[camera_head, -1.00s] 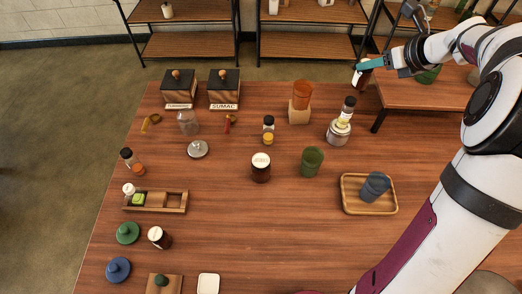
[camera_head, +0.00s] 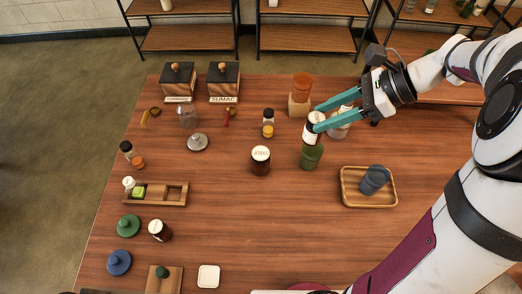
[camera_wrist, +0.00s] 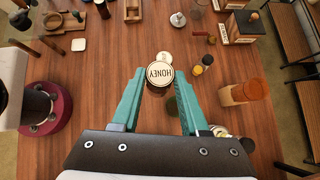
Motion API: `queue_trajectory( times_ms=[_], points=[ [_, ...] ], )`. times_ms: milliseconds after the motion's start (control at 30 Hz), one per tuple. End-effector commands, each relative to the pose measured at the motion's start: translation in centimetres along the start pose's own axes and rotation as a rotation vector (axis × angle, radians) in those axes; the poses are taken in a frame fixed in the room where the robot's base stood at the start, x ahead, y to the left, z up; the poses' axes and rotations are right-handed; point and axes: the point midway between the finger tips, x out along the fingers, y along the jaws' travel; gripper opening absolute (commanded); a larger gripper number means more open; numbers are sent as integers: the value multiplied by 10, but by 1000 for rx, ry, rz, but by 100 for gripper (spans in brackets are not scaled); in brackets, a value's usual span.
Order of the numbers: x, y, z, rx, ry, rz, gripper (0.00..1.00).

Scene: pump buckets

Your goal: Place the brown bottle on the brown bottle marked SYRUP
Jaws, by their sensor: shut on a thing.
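My gripper (camera_head: 315,117) is shut on a brown bottle (camera_head: 311,134) with a white lid and holds it upright, just above or in front of the green cup. In the wrist view this bottle's lid (camera_wrist: 159,73) sits between the teal fingers and reads HONEY. A brown bottle (camera_head: 260,165) with a lettered white lid stands mid-table, left of the held one; its lettering is too small to read. Its lid shows partly behind the held bottle in the wrist view (camera_wrist: 165,56). Another brown bottle (camera_head: 160,231) with a white lid stands at the front left. I cannot read SYRUP on either.
The green cup (camera_head: 311,160) is close to the held bottle. An orange cup (camera_head: 302,84) on a wooden block and a metal container (camera_head: 338,130) stand behind. A wooden tray (camera_head: 344,200) with a blue cup (camera_head: 374,179) lies right. The table front of the middle bottle is clear.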

Motion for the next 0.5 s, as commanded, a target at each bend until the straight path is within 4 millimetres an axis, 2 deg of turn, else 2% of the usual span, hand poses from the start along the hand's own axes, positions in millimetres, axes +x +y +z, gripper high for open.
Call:
queue_trajectory(
  times_ms=[67,133,333,400,500],
  points=[
    [11,-1,0,0,-1,4,0],
    [32,-2,4,-1,-1,7,0],
    [102,-12,21,-2,1,7,0],
    [118,-14,25,0,1,4,0],
    [131,-17,28,0,1,1,0]
  ],
)
